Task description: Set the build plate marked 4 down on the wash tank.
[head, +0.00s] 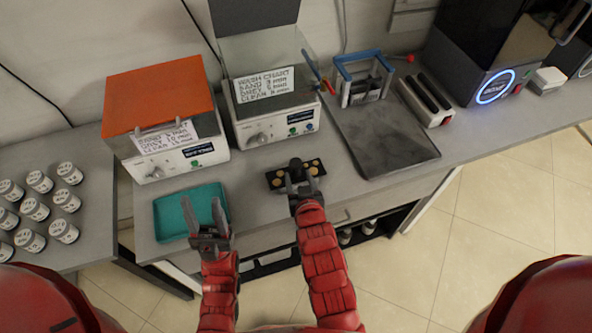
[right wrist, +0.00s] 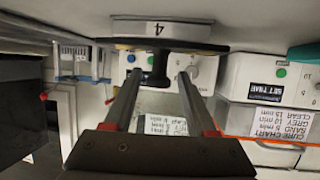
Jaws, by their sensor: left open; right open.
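The build plate (head: 274,180) is a dark plate with gold round spots, at the front edge of the bench. In the right wrist view its edge (right wrist: 190,46) carries a white label reading 4, and a black handle stands out from it. My right gripper (head: 298,183) is open, with one finger on each side of the handle (right wrist: 160,72); gaps show between them. The wash tank (head: 276,128) is the white box with a wash chart and a raised clear cover, behind the plate. My left gripper (head: 209,222) is open and empty at the teal tray.
The teal tray (head: 172,215) lies at the bench's front left. An orange-lidded box (head: 158,92) stands left of the wash tank. To the right are a dark mat (head: 385,140), a blue-framed stand (head: 343,85) and a printer (head: 465,65). Several capped jars (head: 40,181) stand far left.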

